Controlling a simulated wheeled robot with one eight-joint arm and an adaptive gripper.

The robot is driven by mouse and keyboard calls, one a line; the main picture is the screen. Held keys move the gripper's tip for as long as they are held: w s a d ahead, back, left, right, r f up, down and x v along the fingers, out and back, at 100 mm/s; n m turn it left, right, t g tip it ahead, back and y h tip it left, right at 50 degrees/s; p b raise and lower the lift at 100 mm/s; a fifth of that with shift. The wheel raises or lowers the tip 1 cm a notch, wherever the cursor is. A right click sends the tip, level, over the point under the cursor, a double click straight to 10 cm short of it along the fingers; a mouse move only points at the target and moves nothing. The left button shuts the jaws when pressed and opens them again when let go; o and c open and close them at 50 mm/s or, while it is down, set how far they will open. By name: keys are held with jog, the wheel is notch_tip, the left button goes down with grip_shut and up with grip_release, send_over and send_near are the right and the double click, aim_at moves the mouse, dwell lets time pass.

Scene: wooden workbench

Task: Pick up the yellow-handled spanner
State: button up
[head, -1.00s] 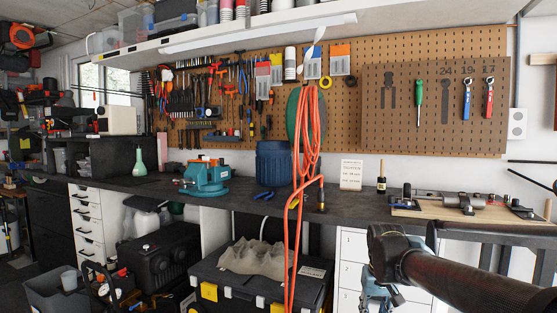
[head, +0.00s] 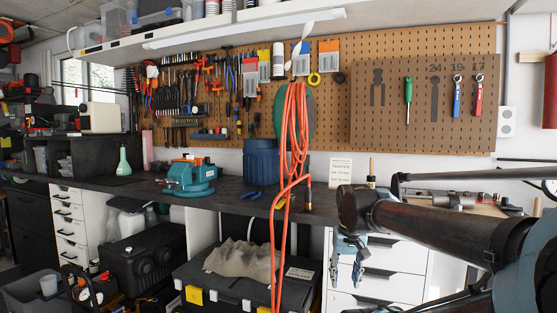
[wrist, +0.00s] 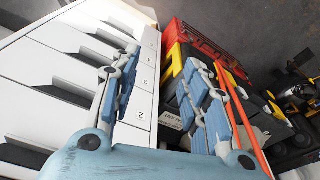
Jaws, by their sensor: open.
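A small yellow piece (head: 281,203) lies on the bench top beside the orange hose, partly hidden by it. It may be the yellow-handled spanner, but it is too small to tell. My gripper (head: 346,272) is open and empty in the head view. It hangs below the bench top, in front of the white drawers and right of the yellow piece. In the wrist view its two blue-grey fingers (wrist: 160,68) are spread apart with nothing between them. On the pegboard panel hang a blue spanner (head: 457,97) and a red spanner (head: 478,97), beside an empty spanner outline (head: 434,98).
An orange hose (head: 278,240) hangs over the bench front. Blue pliers (head: 252,195), a blue bin (head: 261,162), a turquoise vise (head: 190,178) and a white sign (head: 341,171) are on the bench. White drawers (wrist: 95,50) and a black toolbox (head: 235,290) stand below.

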jog(key=w+a+r+m+g, duration=0.1)
jog(key=w+a+r, duration=0.3)
jog(key=w+r, duration=0.4)
jog(key=w+a+r, duration=0.3)
jog(key=w+r, duration=0.3)
jog(key=r, duration=0.5)
notch_tip(320, 180, up, 13)
jog(key=m+g, duration=0.1)
jog(key=m, duration=0.1)
send_over(278, 206)
jog(key=shift+f, duration=0.2)
notch_tip(278, 206, down, 17)
jog(key=shift+f, duration=0.2)
jog(key=shift+c, duration=0.6)
grip_shut()
